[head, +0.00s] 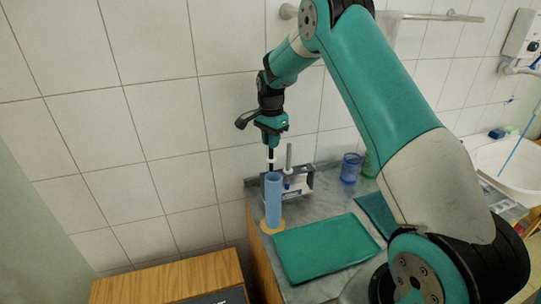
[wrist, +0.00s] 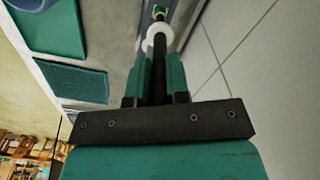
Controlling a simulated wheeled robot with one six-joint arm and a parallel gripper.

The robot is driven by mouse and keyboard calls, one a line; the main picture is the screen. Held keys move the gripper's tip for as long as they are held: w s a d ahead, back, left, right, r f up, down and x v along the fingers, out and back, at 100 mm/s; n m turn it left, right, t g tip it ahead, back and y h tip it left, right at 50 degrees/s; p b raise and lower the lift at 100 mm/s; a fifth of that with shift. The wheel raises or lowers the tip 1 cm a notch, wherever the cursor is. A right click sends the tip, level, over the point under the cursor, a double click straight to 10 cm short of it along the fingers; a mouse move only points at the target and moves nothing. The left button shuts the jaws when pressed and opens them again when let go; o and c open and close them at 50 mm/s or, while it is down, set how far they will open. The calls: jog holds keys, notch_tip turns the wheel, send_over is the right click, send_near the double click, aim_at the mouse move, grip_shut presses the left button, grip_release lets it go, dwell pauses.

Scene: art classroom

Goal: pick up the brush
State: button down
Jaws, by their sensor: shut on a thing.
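My gripper (head: 271,140) points down above the back left corner of the grey counter. It is shut on a thin dark stick with a white ring, which I take to be the brush (head: 271,160). In the wrist view the dark stick (wrist: 159,62) runs out from between the green fingers of my gripper (wrist: 155,72). The white ring (wrist: 153,44) sits around it, with a small green part beyond. In the head view its lower end is hidden behind the tall blue cylinder. I cannot tell whether it is clear of the rack below.
The blue cylinder (head: 273,202) stands on a round wooden coaster (head: 279,227) close in front of a grey rack (head: 301,189) holding a pale rod (head: 289,156). A green tray (head: 320,248) lies in front. A blue glass (head: 350,168) stands right. The tiled wall is close behind.

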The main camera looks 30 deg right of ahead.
notch_tip(320, 180, up, 14)
jog(key=b, duration=0.1)
jog(key=shift+b, duration=0.3)
jog(key=shift+a, duration=0.1)
